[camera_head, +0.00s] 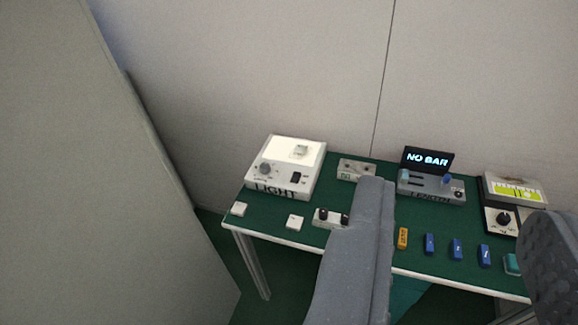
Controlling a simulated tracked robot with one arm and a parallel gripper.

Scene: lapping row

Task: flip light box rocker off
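The light box (310,150) is a white box marked LIGHT on its front edge. It stands at the left back of the green table. Its top panel looks bright, with a small pale piece (301,150) on it. A grey knob (265,168) is at its front left, and a small black rocker (296,177) is at its front right. I cannot tell which way the rocker is tipped. My gripper (460,203) shows as two grey fingers set wide apart, with nothing between them touching either. The light box is left of both fingers.
The green table (268,215) holds a NO BAR display (427,160), a yellow-screened meter (518,190), small white blocks (295,222) and several coloured blocks (429,243). A grey panel (90,180) stands at left, and a pale wall (270,70) is behind.

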